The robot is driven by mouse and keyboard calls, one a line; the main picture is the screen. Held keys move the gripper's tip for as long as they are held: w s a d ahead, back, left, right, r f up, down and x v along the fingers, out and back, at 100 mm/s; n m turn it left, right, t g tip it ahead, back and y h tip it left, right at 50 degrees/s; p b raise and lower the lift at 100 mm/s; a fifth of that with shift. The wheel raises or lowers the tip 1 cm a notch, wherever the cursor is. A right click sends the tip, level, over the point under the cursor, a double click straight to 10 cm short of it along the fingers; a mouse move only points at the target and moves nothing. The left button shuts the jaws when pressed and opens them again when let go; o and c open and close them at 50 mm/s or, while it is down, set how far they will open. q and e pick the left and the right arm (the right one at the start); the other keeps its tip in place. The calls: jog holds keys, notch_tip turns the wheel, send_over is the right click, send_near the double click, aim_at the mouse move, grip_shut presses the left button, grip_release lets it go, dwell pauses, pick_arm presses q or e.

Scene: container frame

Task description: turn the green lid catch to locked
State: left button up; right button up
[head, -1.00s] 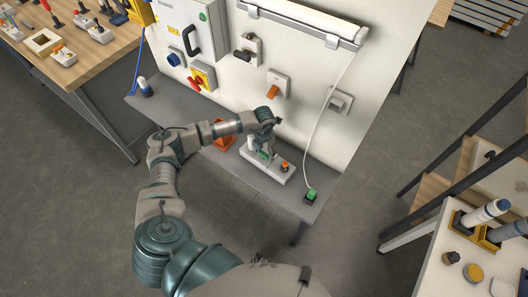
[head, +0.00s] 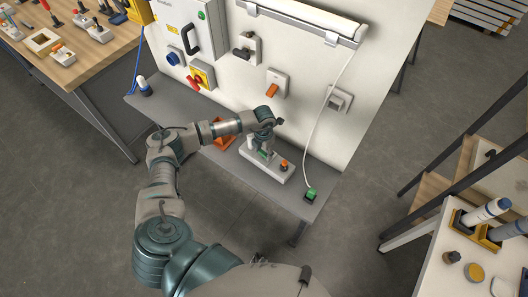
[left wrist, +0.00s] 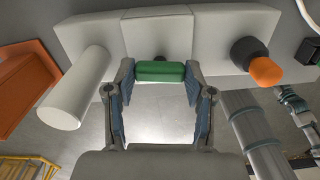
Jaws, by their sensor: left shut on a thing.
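The green lid catch (left wrist: 160,72) is a short green bar on the front of a pale block, seen in the left wrist view. It lies level across that picture. My left gripper (left wrist: 160,78) has one finger at each end of the bar and is shut on it. In the head view the left gripper (head: 264,148) reaches down over the pale block (head: 276,176) on the grey shelf, and the catch is mostly hidden there. My right gripper is not in view.
On the same block stand a white cylinder (left wrist: 75,88) and an orange-tipped black knob (left wrist: 265,71). An orange tray (head: 224,140) lies to the left, and a green-topped plug (head: 310,195) with a white cable to the right. The white panel (head: 310,120) rises behind.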

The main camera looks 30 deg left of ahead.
pick_arm(q)
jog(key=m+b, duration=0.2)
jog(key=m, duration=0.3)
jog(key=shift+f+b, duration=0.1)
jog(key=shift+b, duration=0.3)
jog(key=m+b, duration=0.2)
jog(key=m, duration=0.2)
jog(key=shift+m, duration=0.3)
jog(key=m+b, duration=0.3)
jog(key=m, duration=0.2)
jog(key=shift+m, duration=0.3)
jog(key=shift+m+b, duration=0.35)
jog(key=shift+m, duration=0.55)
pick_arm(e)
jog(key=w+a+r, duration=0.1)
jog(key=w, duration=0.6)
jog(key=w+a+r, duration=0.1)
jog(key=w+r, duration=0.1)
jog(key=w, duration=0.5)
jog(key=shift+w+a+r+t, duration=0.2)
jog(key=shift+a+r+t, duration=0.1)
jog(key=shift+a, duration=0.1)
pick_arm(q)
jog(key=o, duration=0.9)
jog(key=shift+r, duration=0.2)
